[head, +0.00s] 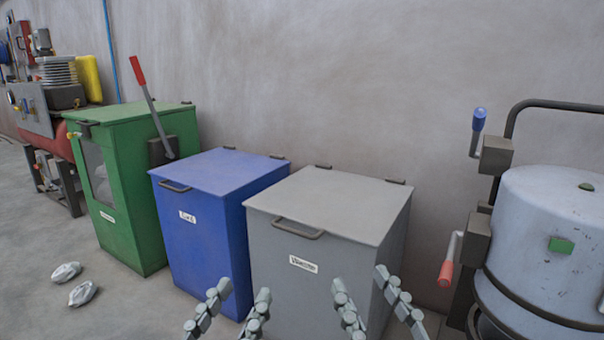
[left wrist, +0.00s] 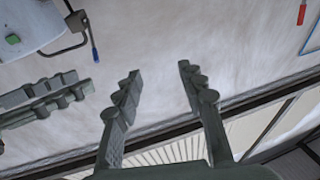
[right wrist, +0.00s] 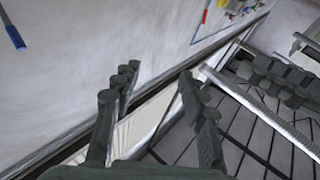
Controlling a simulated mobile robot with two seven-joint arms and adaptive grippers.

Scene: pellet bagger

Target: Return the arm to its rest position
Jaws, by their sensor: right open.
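My left gripper (head: 240,292) is at the bottom of the head view, in front of the blue and grey bins. Its fingers are apart with nothing between them; they also show in the left wrist view (left wrist: 160,80). My right gripper (head: 366,282) is to its right, in front of the grey bin, also open and empty. Its fingers show in the right wrist view (right wrist: 155,80). Both grippers point upward and touch nothing that I can see. Most of my arms is out of the head view.
A green bin (head: 135,205) with a red-handled lever, a blue bin (head: 215,230) and a grey bin (head: 315,270) stand along the wall, lids shut. A white drum (head: 545,230) with levers stands at right. Two small pale bags (head: 75,282) lie on the floor at left.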

